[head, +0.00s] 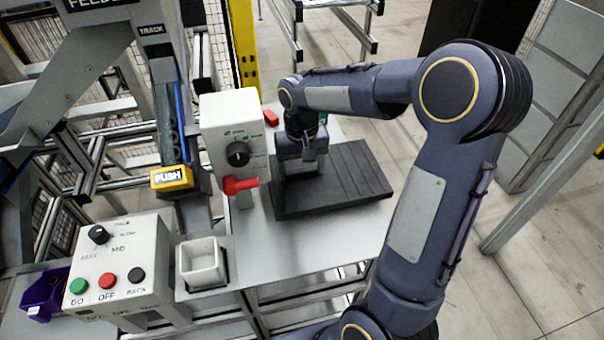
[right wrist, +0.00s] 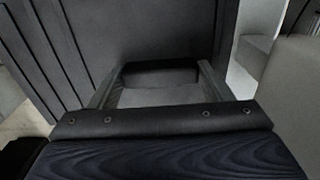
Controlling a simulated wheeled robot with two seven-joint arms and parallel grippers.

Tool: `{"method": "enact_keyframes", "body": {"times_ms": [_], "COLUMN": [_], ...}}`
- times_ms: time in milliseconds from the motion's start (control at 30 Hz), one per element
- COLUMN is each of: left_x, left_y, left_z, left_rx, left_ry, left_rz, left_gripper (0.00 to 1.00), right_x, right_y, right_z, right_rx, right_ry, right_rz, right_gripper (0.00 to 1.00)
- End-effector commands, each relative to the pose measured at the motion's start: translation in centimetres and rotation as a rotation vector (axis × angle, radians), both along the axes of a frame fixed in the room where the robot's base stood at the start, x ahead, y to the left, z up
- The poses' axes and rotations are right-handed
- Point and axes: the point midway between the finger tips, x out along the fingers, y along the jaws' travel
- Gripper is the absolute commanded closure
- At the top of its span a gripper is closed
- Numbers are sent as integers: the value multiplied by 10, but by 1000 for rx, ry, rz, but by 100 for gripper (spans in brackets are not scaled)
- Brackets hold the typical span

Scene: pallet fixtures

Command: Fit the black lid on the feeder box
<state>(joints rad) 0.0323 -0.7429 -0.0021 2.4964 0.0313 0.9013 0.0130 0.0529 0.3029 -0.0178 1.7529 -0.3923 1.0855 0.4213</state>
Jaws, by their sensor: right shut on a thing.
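The black lid (head: 345,178) is a flat, dark, ribbed panel over the metal table, right of the white control box. In the right wrist view its dark ribbed top (right wrist: 135,30) fills the upper part. My right gripper (head: 298,168) points down onto the lid's left part. In the right wrist view its two fingers (right wrist: 160,80) close on the lid's raised dark grip. I cannot tell whether the lid is lifted or resting on something. I cannot make out the feeder box; the lid and my arm hide what lies beneath and behind. My left gripper is out of view.
A white control box (head: 228,118) with a knob and red handle (head: 240,184) stands close left of the lid. A small white bin (head: 203,263) and a button panel (head: 118,262) sit nearer. The metal table (head: 320,235) is bare in front of the lid.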

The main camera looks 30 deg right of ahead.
Motion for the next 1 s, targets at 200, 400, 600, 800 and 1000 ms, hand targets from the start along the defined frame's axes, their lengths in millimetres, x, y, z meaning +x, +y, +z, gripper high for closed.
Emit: {"method": "enact_keyframes", "body": {"times_ms": [200, 400, 600, 800, 1000], "left_x": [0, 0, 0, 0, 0], "left_y": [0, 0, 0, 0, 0], "left_z": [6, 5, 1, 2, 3], "left_rx": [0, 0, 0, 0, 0], "left_ry": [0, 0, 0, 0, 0], "left_rz": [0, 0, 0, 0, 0], "left_gripper": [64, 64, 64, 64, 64], "right_x": [-3, -3, -3, -3, -3], "right_y": [1, 1, 1, 1, 1], "right_z": [-28, -30, -34, -34, -34], "right_rx": [1, 1, 1, 1, 1], "right_ry": [8, 6, 6, 8, 8], "right_rz": [1, 0, 1, 0, 0], "right_gripper": [68, 68, 68, 6, 6]}}
